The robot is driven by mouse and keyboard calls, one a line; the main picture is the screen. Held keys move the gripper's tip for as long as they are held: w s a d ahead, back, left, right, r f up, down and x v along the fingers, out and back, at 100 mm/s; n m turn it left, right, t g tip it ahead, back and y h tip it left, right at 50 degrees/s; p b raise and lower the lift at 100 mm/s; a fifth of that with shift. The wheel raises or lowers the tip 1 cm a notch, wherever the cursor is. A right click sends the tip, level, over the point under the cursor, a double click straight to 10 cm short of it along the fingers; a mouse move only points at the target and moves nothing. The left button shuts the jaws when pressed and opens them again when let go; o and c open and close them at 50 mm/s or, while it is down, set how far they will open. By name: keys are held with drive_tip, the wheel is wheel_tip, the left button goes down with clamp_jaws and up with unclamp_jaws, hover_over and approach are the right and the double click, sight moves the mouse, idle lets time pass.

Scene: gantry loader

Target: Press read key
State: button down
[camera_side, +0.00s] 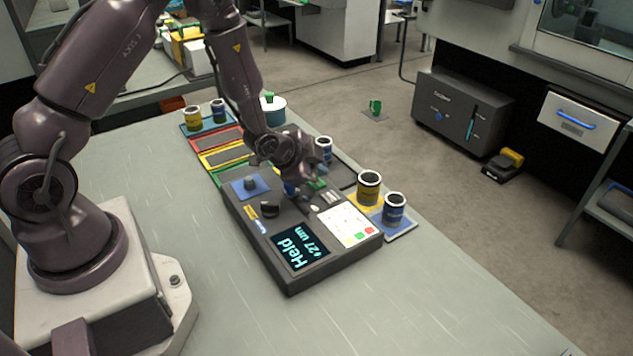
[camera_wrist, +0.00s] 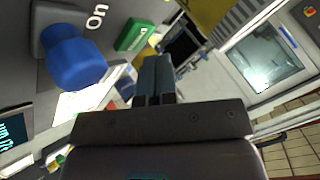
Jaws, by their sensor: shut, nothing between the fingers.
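The dark grey gauge box (camera_side: 290,277) lies on the table; its screen (camera_side: 299,248) reads "Held +27 um". In the wrist view a green key (camera_wrist: 133,35) with small, unreadable lettering sits on the box, beside a large blue knob (camera_wrist: 75,58) near the word "on". The green key also shows in the side view (camera_side: 318,184), close to my gripper. My gripper (camera_side: 307,196) is above the box's rear part, its fingers (camera_wrist: 155,65) shut and empty. I cannot tell whether the fingertips touch anything. No key label is legible as "read".
A white card (camera_side: 343,226) with red and green marks lies on the box. Yellow and blue cans (camera_side: 368,188) (camera_side: 393,208) stand on mats to its right. More cans (camera_side: 193,117) and coloured trays (camera_side: 222,156) are behind. The table front is clear.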

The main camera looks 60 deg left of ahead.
sight(306, 192)
drive_tip(key=shift+r, duration=2.45)
drive_tip(key=s+f+g, duration=0.1)
drive_tip(key=s+f+n+g, duration=0.1)
drive_tip(key=s, duration=0.1)
drive_tip(key=shift+f+n, duration=0.15)
drive_tip(key=shift+n, duration=0.15)
drive_tip(key=s, duration=0.1)
drive_tip(key=s+r+n+g, duration=0.1)
drive_tip(key=s+n+g, duration=0.1)
drive_tip(key=shift+s+d+r, duration=0.2)
drive_tip(key=shift+d+r, duration=0.1)
drive_tip(key=shift+r, duration=0.05)
drive_tip(key=s+d+r+n, duration=0.2)
drive_tip(key=s+r, duration=0.6)
drive_tip(key=r, duration=0.4)
drive_tip(key=s+d+r+n+h, duration=0.1)
drive_tip(key=s+d+r+n, duration=0.1)
drive_tip(key=s+d+r, duration=0.3)
drive_tip(key=v, duration=0.8)
drive_tip(key=shift+s+f, duration=0.25)
drive_tip(key=shift+s, duration=0.15)
